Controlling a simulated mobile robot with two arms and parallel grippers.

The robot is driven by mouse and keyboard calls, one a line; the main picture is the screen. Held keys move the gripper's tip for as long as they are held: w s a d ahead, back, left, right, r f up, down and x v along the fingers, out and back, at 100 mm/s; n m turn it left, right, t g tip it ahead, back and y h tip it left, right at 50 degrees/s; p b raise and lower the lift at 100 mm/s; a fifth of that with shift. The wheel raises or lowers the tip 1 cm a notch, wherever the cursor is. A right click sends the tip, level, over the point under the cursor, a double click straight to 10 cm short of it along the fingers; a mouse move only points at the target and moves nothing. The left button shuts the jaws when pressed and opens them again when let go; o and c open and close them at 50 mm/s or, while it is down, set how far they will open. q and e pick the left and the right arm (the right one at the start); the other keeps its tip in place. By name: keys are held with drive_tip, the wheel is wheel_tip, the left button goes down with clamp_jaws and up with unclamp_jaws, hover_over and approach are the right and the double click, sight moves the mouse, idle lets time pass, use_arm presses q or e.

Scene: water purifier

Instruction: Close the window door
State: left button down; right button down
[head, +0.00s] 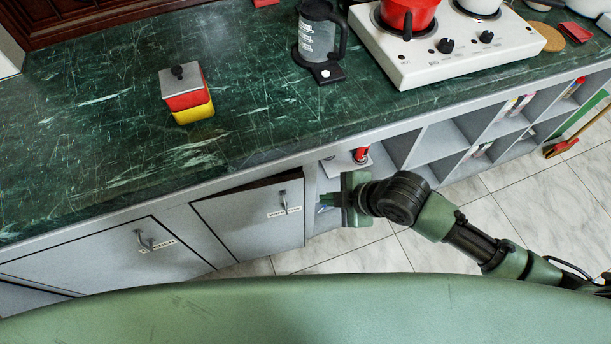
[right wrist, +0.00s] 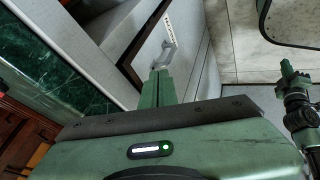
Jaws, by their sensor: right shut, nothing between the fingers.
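The grey cabinet door (head: 248,226), with a metal handle (head: 283,202) and a small white label, stands slightly ajar under the counter. A dark gap shows along its top. I take it as the window door; the label is too small to read surely. My right gripper (head: 326,200) is just right of the handle side of this door. In the right wrist view its fingers (right wrist: 163,82) are shut and empty, close to the handle (right wrist: 166,54); contact cannot be told. A green and black part at that view's right edge seems to be my left gripper (right wrist: 290,75); its jaws are unclear.
The green marble counter (head: 120,115) edge runs above the doors. Another handled door (head: 130,258) is left. Open shelves (head: 440,142) lie right, with a red item (head: 361,154) near my gripper. Tiled floor (head: 335,250) is free in front.

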approach(296, 187)
wheel_tip(296, 187, down, 4)
drive_tip(key=a, duration=0.2)
drive_tip(key=shift+w+a+r, duration=0.1)
drive_tip(key=shift+w+a, duration=0.15)
drive_tip(key=shift+w, duration=0.5)
drive_tip(key=shift+w, duration=0.1)
